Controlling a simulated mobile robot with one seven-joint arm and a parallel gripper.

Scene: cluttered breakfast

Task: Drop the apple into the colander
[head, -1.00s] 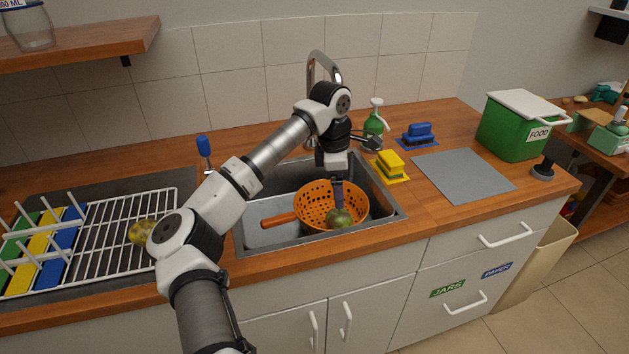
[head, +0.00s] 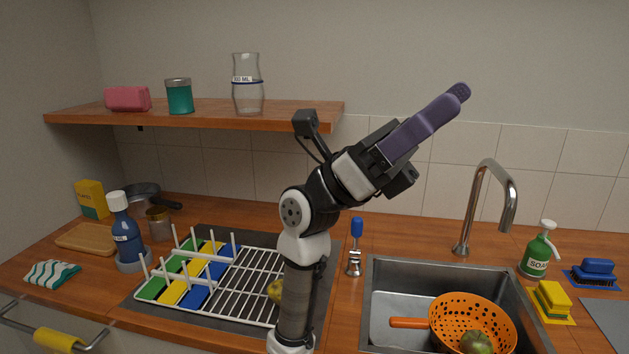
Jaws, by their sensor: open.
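The green-red apple (head: 476,343) sits inside the orange colander (head: 450,306), in its near part, cut by the bottom edge of the head view. The colander stands in the metal sink (head: 390,290), its orange handle pointing left. My gripper (head: 458,97) is raised high above the counter, its purple fingers pointing up and right. It is open and empty, well away from the apple and colander.
A tall faucet (head: 480,200) rises behind the sink. Soap (head: 538,255) and a yellow sponge (head: 553,298) stand right. A shelf (head: 200,118) hangs at upper left.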

